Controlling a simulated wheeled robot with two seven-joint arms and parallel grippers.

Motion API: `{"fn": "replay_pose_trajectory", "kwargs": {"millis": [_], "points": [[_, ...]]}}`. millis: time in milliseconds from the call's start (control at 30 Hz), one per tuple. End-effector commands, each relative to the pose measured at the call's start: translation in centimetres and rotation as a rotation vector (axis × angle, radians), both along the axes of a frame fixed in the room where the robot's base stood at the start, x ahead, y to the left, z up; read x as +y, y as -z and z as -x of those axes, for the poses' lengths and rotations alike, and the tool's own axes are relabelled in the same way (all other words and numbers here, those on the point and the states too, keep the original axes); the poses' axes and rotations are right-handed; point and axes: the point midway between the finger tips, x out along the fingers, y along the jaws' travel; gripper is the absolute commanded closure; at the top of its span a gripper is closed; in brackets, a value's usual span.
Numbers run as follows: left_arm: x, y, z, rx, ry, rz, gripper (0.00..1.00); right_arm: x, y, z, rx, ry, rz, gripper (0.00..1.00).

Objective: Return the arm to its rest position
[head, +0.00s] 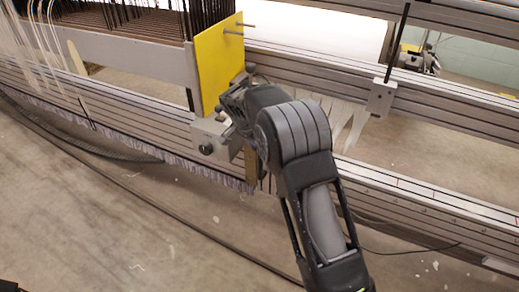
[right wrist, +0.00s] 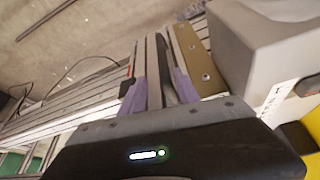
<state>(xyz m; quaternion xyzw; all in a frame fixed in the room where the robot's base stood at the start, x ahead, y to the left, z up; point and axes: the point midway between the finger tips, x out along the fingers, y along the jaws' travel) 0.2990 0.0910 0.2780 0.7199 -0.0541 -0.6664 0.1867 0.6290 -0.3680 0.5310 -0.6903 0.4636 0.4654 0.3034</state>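My right arm comes in from the lower right in the head view. Its wrist hangs over the machine's front beam, beside a yellow plate (head: 216,62) and a grey box with a black knob (head: 209,139). The arm hides the fingertips there. In the right wrist view my right gripper (right wrist: 164,68) shows two narrow fingers close together, with purple strips on both sides. I cannot tell whether they are fully shut or hold anything thin.
Slotted metal beams (head: 440,201) cross the scene, with a purple-grey fringe (head: 150,150) below the front one. Pale warp threads (head: 35,45) hang at the left. A black rod rises from a small block (head: 381,97). A brown strip (right wrist: 198,62) and grey box (right wrist: 265,50) lie close to the gripper.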

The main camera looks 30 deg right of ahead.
Motion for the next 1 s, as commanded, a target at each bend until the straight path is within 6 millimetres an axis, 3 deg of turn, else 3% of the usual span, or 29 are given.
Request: {"fn": "replay_pose_trajectory", "kwargs": {"millis": [467,633,767,833,967,1000], "points": [[0.0,0.0,0.0,0.0,0.0,0.0,1.0,-0.1,0.2,0.1,0.003,0.0,0.0,0.62],[0.0,0.0,0.0,-0.001,0.0,0.0,1.0,0.6,1.8,0.6,0.021,-0.036,-0.02,0.62],[0.0,0.0,0.0,-0.001,0.0,0.0,1.0,2.3,5.5,1.8,0.054,-0.123,-0.07,0.62],[0.0,0.1,0.0,-0.001,0.0,0.0,1.0,3.9,8.5,3.0,0.079,-0.196,-0.114,0.62],[0.0,0.0,0.0,-0.001,0.0,0.0,1.0,8.7,15.7,7.4,0.122,-0.388,-0.234,0.62],[0.0,0.0,0.0,-0.001,0.0,0.0,1.0,10.5,17.9,9.3,0.13,-0.453,-0.275,0.62]]}}
